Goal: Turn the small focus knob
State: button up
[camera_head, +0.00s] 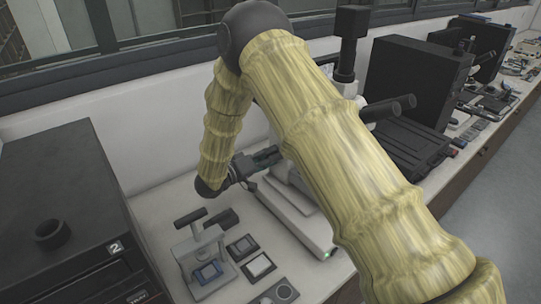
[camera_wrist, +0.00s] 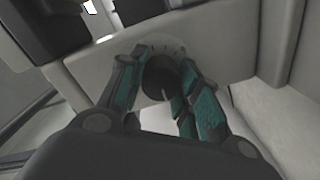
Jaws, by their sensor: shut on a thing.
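The small focus knob (camera_wrist: 160,76) is a dark round knob on the side of the pale microscope body (camera_wrist: 215,40). A pale dial with tick marks shows around its upper edge in the wrist view. My gripper (camera_wrist: 158,84) has a teal-padded finger on each side of the knob and is shut on it. In the head view my gripper (camera_head: 262,158) reaches the microscope's left side. The knob is hidden there, and my arm covers much of the microscope. The microscope's pale base (camera_head: 295,218) shows below the gripper.
A mounting press (camera_head: 200,256) with a T-handle stands left of the microscope base. Small dark trays (camera_head: 243,247) lie beside it. A big dark box marked 2 (camera_head: 60,190) is at the left. A dark cabinet (camera_head: 415,80) stands at the right. The wall and window are behind.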

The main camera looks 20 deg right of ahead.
dwell(0.5)
jog(key=o, duration=1)
jog(key=shift+o, duration=0.2)
jog(key=v, duration=1.2)
dwell(0.5)
